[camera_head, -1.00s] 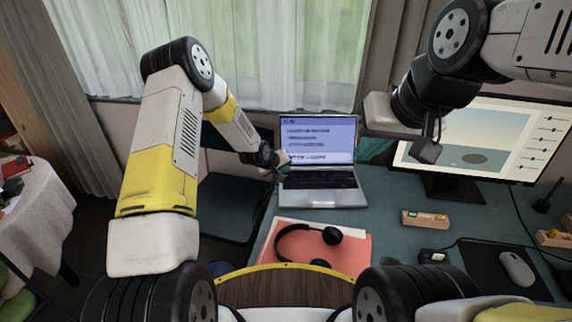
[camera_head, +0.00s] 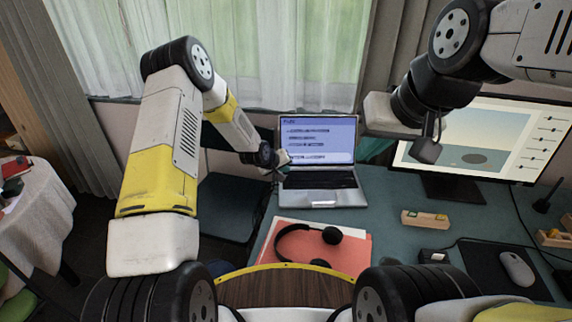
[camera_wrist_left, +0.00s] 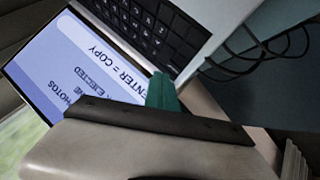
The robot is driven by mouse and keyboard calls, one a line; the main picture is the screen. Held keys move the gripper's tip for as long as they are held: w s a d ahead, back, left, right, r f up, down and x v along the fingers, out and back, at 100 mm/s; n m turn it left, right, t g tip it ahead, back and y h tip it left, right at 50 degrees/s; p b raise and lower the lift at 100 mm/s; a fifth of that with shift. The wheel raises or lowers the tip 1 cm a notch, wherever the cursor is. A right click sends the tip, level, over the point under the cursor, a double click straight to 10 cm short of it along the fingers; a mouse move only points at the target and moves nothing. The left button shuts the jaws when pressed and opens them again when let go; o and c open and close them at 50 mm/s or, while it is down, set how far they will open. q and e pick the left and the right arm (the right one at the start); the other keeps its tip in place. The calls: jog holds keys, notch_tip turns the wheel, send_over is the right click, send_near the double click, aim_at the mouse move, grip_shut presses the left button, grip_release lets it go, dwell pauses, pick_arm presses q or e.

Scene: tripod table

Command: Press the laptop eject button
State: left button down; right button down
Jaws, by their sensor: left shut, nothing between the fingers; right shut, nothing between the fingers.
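The open laptop (camera_head: 324,187) stands on the desk, its lit screen (camera_head: 318,139) facing me. In the left wrist view the screen (camera_wrist_left: 62,68) reads "ENTER = COPY", with "EJECTED" and "PHOTOS" on other lines. The keyboard (camera_wrist_left: 150,25) shows there too. My left gripper (camera_head: 284,157) is shut and empty at the laptop's left edge, near the hinge; I cannot tell whether it touches. A green piece (camera_wrist_left: 161,92) stands at its tip in the wrist view. No eject button can be made out. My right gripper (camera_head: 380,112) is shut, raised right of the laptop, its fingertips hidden.
Black headphones (camera_head: 310,245) lie on a red folder (camera_head: 352,262) in front of the laptop. A monitor (camera_head: 480,145), a small wooden block (camera_head: 424,218) and a mouse (camera_head: 516,268) are to the right. Loose cables (camera_wrist_left: 255,50) lie near the laptop's side.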

pick_arm(q)
jog(key=shift+f, duration=0.15)
dwell(0.6)
jog(key=shift+f, duration=0.25)
jog(key=shift+f, duration=0.3)
dwell(0.5)
jog(key=shift+r, duration=0.75)
jog(key=shift+r, duration=2.5)
jog(key=shift+r, duration=0.1)
